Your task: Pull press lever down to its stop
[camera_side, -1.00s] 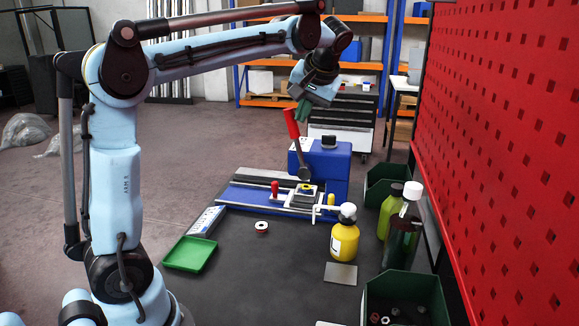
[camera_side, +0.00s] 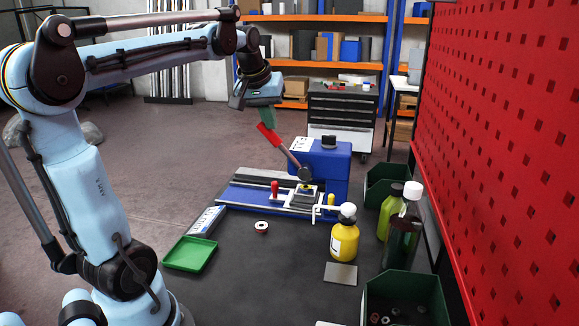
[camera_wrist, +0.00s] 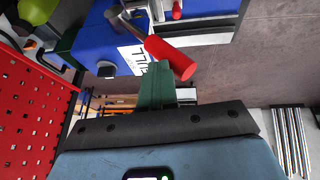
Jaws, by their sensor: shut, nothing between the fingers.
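The blue press (camera_side: 325,165) stands on the dark table. Its lever has a red handle (camera_side: 268,133) on a metal rod that slants up and left from the pivot, roughly halfway between upright and level. My gripper (camera_side: 266,117) is at the upper end of the red handle, its green fingers shut with nothing between them. In the wrist view the red handle (camera_wrist: 172,58) lies across just beyond the tips of the green fingers (camera_wrist: 157,82), touching or very close. The blue press body (camera_wrist: 92,40) shows behind it.
A yellow bottle (camera_side: 344,240), a green bottle (camera_side: 388,212) and a dark bottle (camera_side: 402,235) stand right of the press. A green tray (camera_side: 190,254) lies front left. A red perforated panel (camera_side: 500,130) bounds the right side. Space left of the lever is free.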

